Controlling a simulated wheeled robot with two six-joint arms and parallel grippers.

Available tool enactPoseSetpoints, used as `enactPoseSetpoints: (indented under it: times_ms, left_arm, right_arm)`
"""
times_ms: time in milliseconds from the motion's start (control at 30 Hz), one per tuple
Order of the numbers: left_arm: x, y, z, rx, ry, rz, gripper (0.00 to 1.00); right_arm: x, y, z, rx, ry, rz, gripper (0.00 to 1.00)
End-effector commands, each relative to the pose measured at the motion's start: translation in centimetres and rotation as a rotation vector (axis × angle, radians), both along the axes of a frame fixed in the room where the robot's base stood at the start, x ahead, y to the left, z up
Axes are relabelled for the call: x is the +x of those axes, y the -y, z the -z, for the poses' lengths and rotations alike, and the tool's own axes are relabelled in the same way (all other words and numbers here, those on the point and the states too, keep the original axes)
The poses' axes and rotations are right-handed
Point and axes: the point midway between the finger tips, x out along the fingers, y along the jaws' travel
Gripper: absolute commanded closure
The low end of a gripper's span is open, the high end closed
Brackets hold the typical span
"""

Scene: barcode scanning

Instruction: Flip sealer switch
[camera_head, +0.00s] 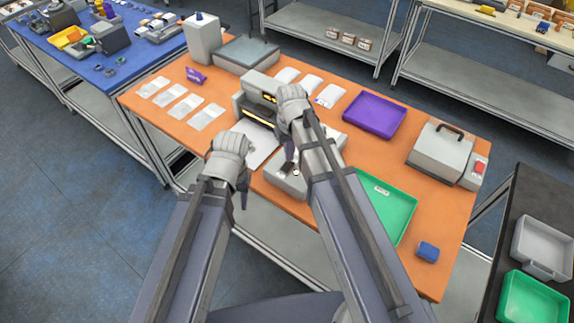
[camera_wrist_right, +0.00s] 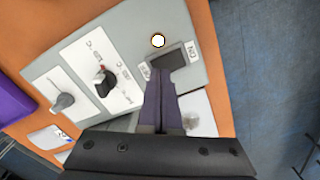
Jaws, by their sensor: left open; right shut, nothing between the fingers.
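The sealer's grey control panel (camera_wrist_right: 120,75) fills much of the right wrist view. It carries a dark rocker switch (camera_wrist_right: 172,59) beside ON and other labels, a lit round lamp (camera_wrist_right: 158,41), a black knob (camera_wrist_right: 104,85) and a grey knob (camera_wrist_right: 63,101). My right gripper (camera_wrist_right: 160,72) is shut and empty, its tips at the lower edge of the switch; contact is unclear. In the head view this gripper (camera_head: 289,160) is over the grey sealer box (camera_head: 284,180), partly hiding it. My left gripper (camera_head: 244,203) is open and empty, left of the box.
On the orange table stand a purple tray (camera_head: 374,115), a green tray (camera_head: 388,205), a grey handled case (camera_head: 440,150) and a small blue block (camera_head: 428,252). Several white packets (camera_head: 205,117) lie at left. A machine with glowing bars (camera_head: 262,91) stands behind my arms.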

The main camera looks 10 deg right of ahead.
Motion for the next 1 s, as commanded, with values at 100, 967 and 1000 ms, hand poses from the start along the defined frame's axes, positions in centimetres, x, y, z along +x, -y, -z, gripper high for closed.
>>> enactPoseSetpoints:
  times_ms: [100, 967, 1000]
  left_arm:
    - [0.0, 0.0, 0.1, 0.000, 0.000, 0.000, 0.55]
    - [0.0, 0.0, 1.3, 0.000, 0.000, 0.000, 0.55]
    - [0.0, 0.0, 1.3, 0.000, 0.000, 0.000, 0.55]
  right_arm:
    - [0.0, 0.0, 0.1, 0.000, 0.000, 0.000, 1.00]
    - [0.0, 0.0, 1.3, 0.000, 0.000, 0.000, 1.00]
    - [0.0, 0.0, 1.3, 0.000, 0.000, 0.000, 1.00]
